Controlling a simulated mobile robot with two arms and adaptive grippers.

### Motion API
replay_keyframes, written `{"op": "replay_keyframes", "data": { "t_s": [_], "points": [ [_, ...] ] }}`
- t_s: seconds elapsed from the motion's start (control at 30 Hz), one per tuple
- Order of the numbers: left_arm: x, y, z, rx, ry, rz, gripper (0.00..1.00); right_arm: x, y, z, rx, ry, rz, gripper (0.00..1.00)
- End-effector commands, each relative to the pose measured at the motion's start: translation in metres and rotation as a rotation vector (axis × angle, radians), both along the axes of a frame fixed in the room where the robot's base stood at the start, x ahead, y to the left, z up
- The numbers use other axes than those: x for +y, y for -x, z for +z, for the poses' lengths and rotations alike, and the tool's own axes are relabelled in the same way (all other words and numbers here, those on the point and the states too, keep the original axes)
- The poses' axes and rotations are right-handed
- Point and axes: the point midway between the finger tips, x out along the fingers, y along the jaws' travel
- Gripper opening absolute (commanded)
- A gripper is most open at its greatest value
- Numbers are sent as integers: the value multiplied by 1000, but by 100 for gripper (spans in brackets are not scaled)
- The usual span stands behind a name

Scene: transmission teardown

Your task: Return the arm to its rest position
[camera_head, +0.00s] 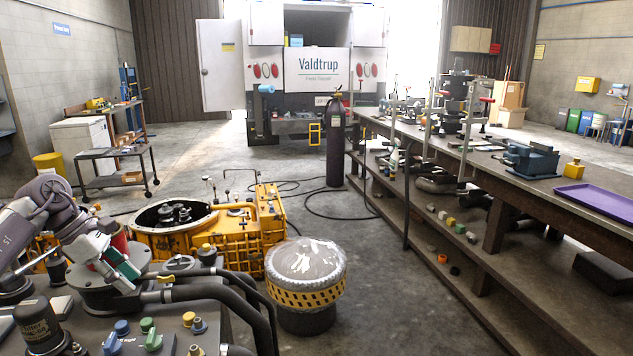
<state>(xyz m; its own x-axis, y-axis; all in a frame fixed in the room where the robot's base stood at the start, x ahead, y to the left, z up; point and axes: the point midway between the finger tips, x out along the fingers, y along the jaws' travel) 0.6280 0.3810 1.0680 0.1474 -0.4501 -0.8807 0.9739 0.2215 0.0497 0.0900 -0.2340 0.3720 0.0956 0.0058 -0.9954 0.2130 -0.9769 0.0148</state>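My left arm (45,200), purple-grey, comes in from the left edge and bends down over the dark bench in the lower left. My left gripper (97,246) is at its lower end, above a round dark fixture (105,285). A white and green piece (110,257) and a red piece (120,241) show at the gripper. I cannot tell whether they are held or part of the gripper. The fingertips are not clear. My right gripper and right arm are out of view.
A yellow transmission housing (235,235) stands open beyond the bench. A domed, wrapped part with a yellow band (306,272) stands to its right. A gas cylinder (335,145) stands by the long workbench (490,165). Dark hoses (235,290) cross near the arm.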

Motion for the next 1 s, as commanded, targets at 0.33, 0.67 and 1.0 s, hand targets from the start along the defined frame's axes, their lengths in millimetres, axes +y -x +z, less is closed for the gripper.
{"op": "replay_keyframes", "data": {
  "t_s": [0.33,0.67,1.0],
  "points": [
    [-105,-28,-31,-108,262,34,31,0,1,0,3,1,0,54],
    [-276,-19,-25,-49,1073,384,31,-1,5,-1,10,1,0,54],
    [-246,15,-51,478,1923,1311,31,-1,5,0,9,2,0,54]
  ]
}}
